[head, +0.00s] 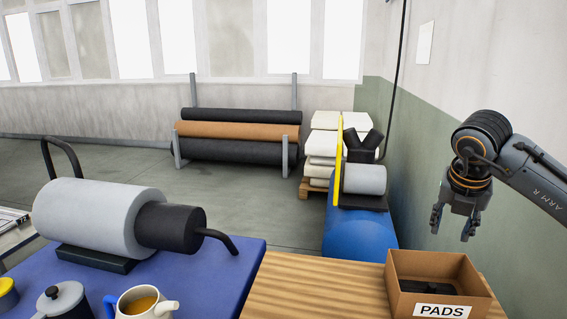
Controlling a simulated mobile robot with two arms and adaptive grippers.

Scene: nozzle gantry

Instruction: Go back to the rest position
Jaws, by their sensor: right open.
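My right gripper (454,222) hangs at the right of the head view, fingers pointing down and apart, with nothing between them. It is in the air above a cardboard box labelled PADS (400,297). The arm comes in from the right edge. My left gripper is not in the head view.
A wooden tabletop (310,290) holds the box. Beside it, a blue surface (225,262) bears a grey cylinder unit (90,215), a mug (140,303) and a lidded pot (64,302). Behind stand a blue tank (358,232), stacked white sacks (322,144) and a roll rack (285,160).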

